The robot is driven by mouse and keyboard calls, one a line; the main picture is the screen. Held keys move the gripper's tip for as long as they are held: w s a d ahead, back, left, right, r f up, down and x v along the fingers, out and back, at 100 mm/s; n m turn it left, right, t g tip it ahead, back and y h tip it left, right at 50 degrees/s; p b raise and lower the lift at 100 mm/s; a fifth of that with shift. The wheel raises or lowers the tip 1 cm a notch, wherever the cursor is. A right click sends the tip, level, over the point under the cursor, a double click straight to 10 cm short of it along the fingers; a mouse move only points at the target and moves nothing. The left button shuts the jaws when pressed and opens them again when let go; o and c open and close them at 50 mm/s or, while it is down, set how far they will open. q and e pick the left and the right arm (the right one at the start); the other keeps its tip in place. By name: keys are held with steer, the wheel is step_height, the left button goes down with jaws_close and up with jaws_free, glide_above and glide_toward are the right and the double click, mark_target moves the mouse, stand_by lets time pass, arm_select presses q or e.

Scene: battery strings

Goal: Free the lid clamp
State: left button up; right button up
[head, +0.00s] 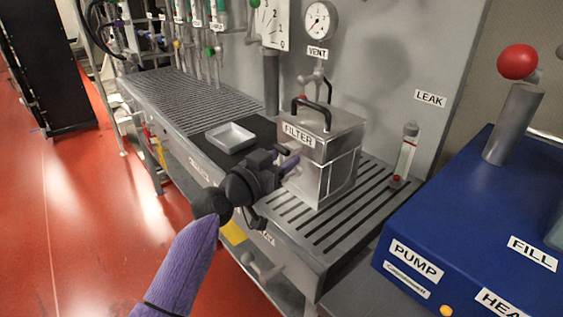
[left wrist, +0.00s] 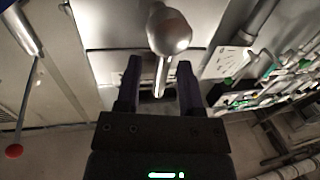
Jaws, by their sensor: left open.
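The filter box (head: 338,170) is a grey metal box with a FILTER label and a black handle (head: 312,107) on its lid. It stands on the slotted bench. My left gripper (head: 291,161) is at the front face of the box, below the label, and hides most of the clamp there in the head view. In the left wrist view, a metal lever with a round knob (left wrist: 170,30), seemingly the lid clamp, reaches down between the open fingers (left wrist: 158,72). I cannot tell whether either finger touches it. My right gripper is not in view.
A white tray (head: 230,137) lies on a dark mat left of the box. A small clear tube (head: 406,152) stands right of it. A gauge (head: 320,21) is above, on the panel. The blue pump unit (head: 460,225) with a red-knobbed lever (head: 517,62) is at right.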

arm_select(q)
jaws_close()
stand_by(0.8)
stand_by(0.6)
